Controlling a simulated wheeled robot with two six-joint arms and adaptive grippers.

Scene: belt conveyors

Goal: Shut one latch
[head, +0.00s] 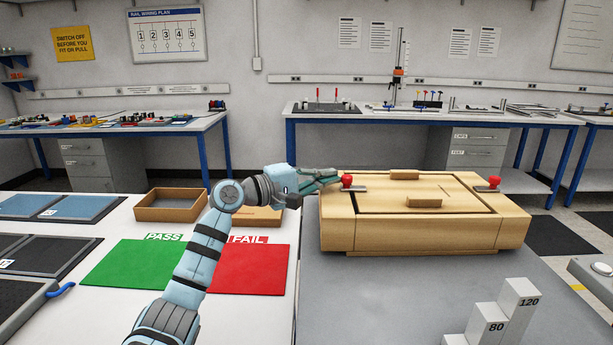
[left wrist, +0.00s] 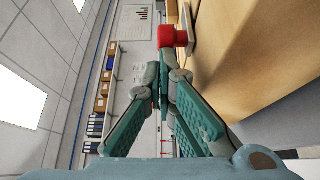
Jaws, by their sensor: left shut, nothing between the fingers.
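A wooden box (head: 430,238) with a lid (head: 380,199) stands on the grey bench top. A latch with a red knob (head: 347,181) and a grey metal plate sits at its left side. A second red-knobbed latch (head: 494,182) sits at its right side. My left gripper (head: 333,176) is shut and empty, its fingertips close to the left knob. In the left wrist view the shut fingertips (left wrist: 162,75) are just short of the red knob (left wrist: 170,37); I cannot tell whether they touch it. My right gripper is not in view.
Wooden trays (head: 168,205) stand left of the box, behind a green PASS mat (head: 135,263) and a red FAIL mat (head: 250,268). Numbered grey blocks (head: 487,325) stand at the front right. The grey surface (head: 375,295) before the box is clear.

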